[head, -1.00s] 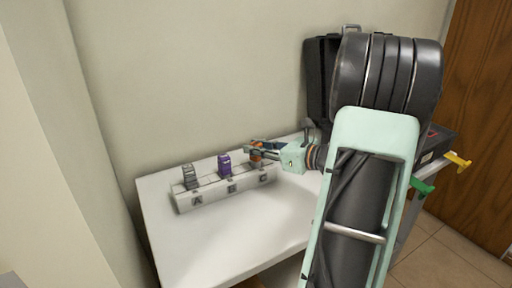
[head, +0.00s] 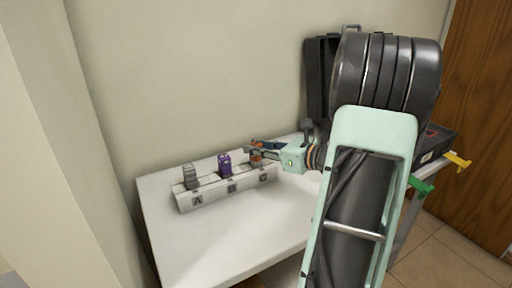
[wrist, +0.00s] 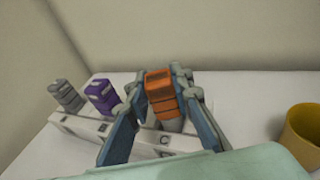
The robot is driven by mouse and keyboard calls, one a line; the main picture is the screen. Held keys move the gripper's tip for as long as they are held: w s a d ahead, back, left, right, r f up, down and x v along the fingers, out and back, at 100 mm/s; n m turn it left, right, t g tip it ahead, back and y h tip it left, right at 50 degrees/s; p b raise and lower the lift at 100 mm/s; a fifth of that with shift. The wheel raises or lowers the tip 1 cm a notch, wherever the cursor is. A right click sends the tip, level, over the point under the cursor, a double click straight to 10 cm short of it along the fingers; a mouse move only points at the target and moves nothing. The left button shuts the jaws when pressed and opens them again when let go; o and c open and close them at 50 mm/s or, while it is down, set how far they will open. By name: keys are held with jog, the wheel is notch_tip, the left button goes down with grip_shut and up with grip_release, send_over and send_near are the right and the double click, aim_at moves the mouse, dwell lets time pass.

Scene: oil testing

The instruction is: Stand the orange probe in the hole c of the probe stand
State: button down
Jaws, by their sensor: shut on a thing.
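The white probe stand (head: 216,192) sits on the table with its holes marked A, B and C. It also shows in the wrist view (wrist: 82,132). My gripper (head: 255,150) is at the C end, shut on the orange probe (wrist: 160,88). The probe is upright between the fingers, directly above the C label, and its grey lower part (wrist: 171,125) goes down at hole C. How deep it sits is hidden. In the head view the orange probe (head: 257,158) is partly covered by the fingers.
A grey probe (head: 190,176) stands at A and a purple probe (head: 225,164) at B, close left of my gripper. A yellow cup (wrist: 302,135) stands right of the stand. The white table (head: 230,240) is clear in front. A black case (head: 322,80) is at the back.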

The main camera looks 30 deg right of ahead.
jog(key=shift+f+b, duration=0.45)
jog(key=shift+f, duration=0.2)
dwell(0.3)
jog(key=c, duration=2)
grip_release()
jog(key=p+v, duration=0.3)
jog(key=v, duration=0.8)
jog(key=shift+a+r, duration=0.1)
jog(key=shift+a, duration=0.05)
